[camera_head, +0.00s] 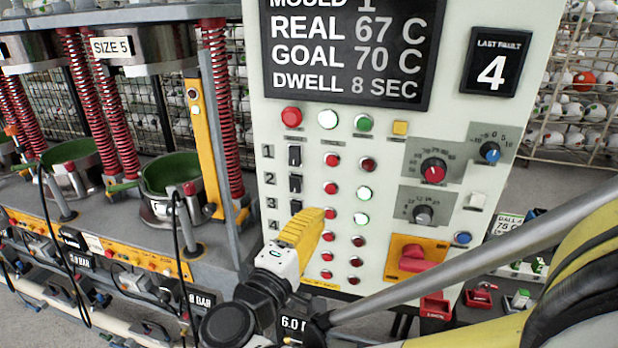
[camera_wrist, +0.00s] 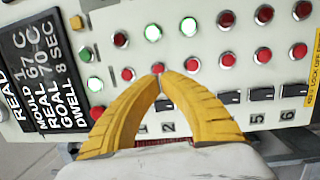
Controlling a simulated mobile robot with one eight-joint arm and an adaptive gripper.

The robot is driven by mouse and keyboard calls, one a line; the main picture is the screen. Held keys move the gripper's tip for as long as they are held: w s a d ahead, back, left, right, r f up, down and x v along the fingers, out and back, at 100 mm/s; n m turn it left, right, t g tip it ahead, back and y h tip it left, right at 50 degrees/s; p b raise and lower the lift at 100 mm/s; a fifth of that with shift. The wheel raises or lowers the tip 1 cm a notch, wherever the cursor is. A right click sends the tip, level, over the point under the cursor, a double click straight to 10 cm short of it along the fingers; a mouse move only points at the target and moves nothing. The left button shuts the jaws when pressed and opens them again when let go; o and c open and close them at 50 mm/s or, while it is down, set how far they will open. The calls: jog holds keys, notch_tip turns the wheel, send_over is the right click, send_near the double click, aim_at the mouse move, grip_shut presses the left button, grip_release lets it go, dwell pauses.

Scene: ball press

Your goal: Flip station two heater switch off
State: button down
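The station two heater switch (camera_head: 295,183) is a small black rocker beside the numeral 2 on the pale control panel (camera_head: 457,128). In the wrist view the switch (camera_wrist: 163,104) shows dark between my curved yellow fingers, above a sideways 2. Its on or off position is too small to tell. A bright lit lamp (camera_head: 364,192) is in its row. My gripper (camera_head: 327,212) is in front of the panel, below switch 2 in the head view, and hides switch 4. In the wrist view its fingertips (camera_wrist: 160,77) come together, with nothing visible held.
Switch 1 (camera_head: 294,155) and switch 3 (camera_head: 296,206) sit close above and below switch 2. Red lamps (camera_head: 332,160) stand just right of the switches. A red knob (camera_head: 412,258) on a yellow plate is lower right. The press (camera_head: 170,180) stands left of the panel.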

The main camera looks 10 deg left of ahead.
aim_at(292, 177)
jog(key=s+a+r+n+t+y, duration=0.1)
jog(key=s+a+n+y, duration=0.1)
jog(key=s+a, duration=0.5)
jog(key=shift+a+y, duration=0.5)
jog(key=shift+y, duration=0.2)
jog(key=shift+r, duration=0.1)
jog(key=w, duration=0.4)
jog(key=w+r+b, duration=0.1)
jog(key=w, duration=0.4)
jog(key=w+d+b, duration=0.1)
jog(key=w, duration=0.3)
jog(key=shift+w+r, duration=0.3)
jog(key=shift+w, duration=0.2)
jog(key=shift+w+r, duration=0.15)
jog(key=shift+w, duration=0.25)
jog(key=shift+d, duration=0.1)
jog(key=shift+s, duration=0.1)
